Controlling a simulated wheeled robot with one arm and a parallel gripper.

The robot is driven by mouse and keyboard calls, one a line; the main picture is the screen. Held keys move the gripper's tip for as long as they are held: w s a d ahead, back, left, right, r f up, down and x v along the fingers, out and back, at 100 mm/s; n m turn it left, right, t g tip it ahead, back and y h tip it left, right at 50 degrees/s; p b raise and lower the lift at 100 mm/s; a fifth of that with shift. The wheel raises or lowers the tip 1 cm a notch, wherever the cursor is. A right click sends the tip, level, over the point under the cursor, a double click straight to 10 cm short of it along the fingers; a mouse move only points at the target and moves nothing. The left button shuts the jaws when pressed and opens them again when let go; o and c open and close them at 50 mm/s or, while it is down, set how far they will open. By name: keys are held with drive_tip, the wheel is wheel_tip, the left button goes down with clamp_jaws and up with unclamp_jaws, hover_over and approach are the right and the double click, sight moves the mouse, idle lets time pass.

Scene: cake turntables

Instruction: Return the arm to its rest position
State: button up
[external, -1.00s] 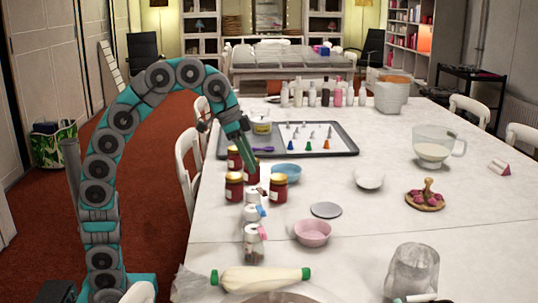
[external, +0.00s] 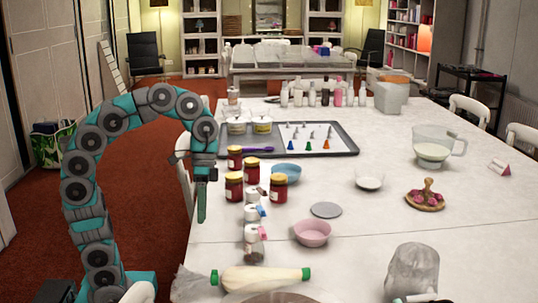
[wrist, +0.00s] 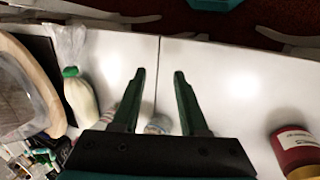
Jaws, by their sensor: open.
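My gripper (external: 201,200) hangs pointing down at the left edge of the white table (external: 350,225), left of the red jars (external: 234,187). It is a little apart from them in the picture. In the wrist view, the two dark green fingers of my gripper (wrist: 160,72) are spread with nothing held between them. Part of a red jar (wrist: 294,143) shows at the right of that view. My arm bends in a high arch over the floor left of the table.
A piping bag with green ends (external: 260,278) lies at the near edge. Shaker jars (external: 254,245), a pink bowl (external: 312,233) and a blue bowl (external: 287,173) stand nearby. A white chair (external: 183,152) is close behind the arm. Red floor (external: 150,220) lies open beside the table.

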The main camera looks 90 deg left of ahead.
drive_tip(key=s+a+f+g+y+b, duration=0.1)
drive_tip(key=s+f+y, duration=0.3)
drive_tip(key=s+f, duration=1.3)
wheel_tip(320, 180, down, 4)
drive_tip(key=shift+a+r, duration=0.1)
drive_tip(key=shift+a, duration=0.25)
